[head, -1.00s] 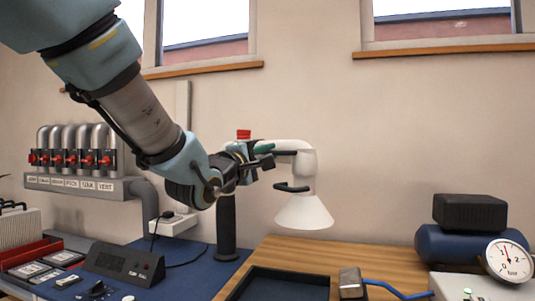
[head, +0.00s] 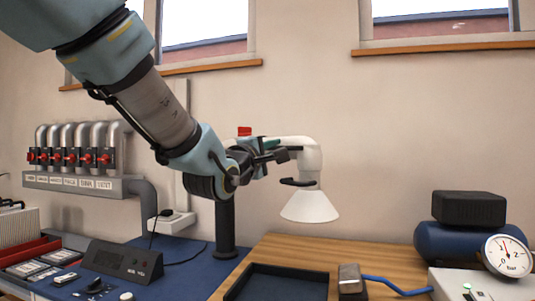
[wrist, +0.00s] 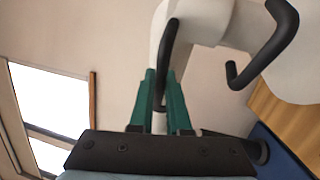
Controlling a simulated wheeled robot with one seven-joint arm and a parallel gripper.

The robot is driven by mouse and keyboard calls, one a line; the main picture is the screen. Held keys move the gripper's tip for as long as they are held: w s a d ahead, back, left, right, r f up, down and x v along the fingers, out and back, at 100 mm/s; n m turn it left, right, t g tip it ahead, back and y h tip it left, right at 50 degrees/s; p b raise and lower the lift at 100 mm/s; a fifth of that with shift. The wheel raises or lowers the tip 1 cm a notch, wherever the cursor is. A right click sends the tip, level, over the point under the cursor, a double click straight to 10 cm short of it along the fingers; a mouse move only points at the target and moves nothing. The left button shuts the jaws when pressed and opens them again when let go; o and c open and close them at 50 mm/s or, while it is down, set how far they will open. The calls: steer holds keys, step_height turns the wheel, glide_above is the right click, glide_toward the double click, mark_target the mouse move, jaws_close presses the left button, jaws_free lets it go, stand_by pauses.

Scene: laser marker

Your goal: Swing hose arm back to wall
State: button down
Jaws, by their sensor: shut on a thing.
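The hose arm (head: 310,150) is a white pipe that bends down to a white conical hood (head: 310,207). It stands on a dark post (head: 225,228) with a red cap on top. My gripper (head: 275,150) is at the white pipe, left of the elbow above the hood. In the wrist view, its green fingers (wrist: 161,98) are shut on a black handle (wrist: 168,45) on the white arm. A second, hook-shaped black handle (wrist: 270,48) is free on the right. My wrist hides part of the post and pipe in the head view.
A blue compressor (head: 428,243) and gauge (head: 508,256) stand right. Labelled valves (head: 75,158) are on the wall at left. The wall right of the hood is clear.

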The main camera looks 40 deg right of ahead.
steer(key=d+n+t, duration=0.1)
steer(key=d, duration=0.2)
steer(key=d+t+y+b, duration=0.1)
steer(key=d, duration=0.1)
steer(key=s+d+n+t+y+b, duration=0.1)
steer(key=d+t, duration=0.1)
steer(key=d, duration=0.1)
steer(key=shift+d+f+n, duration=0.1)
steer(key=shift+d+n, duration=0.2)
steer(key=w+d+n+t+y+p, duration=0.2)
steer(key=d+t+y+p, duration=0.3)
steer(key=d, duration=0.6)
steer(key=shift+w+n, duration=0.25)
steer(key=shift+n, duration=0.65)
steer(key=c, duration=0.9)
jaws_free()
steer(key=b+v, duration=0.3)
steer(key=v, duration=0.7)
steer(key=shift+s+a, duration=0.2)
steer(key=shift+s, duration=0.1)
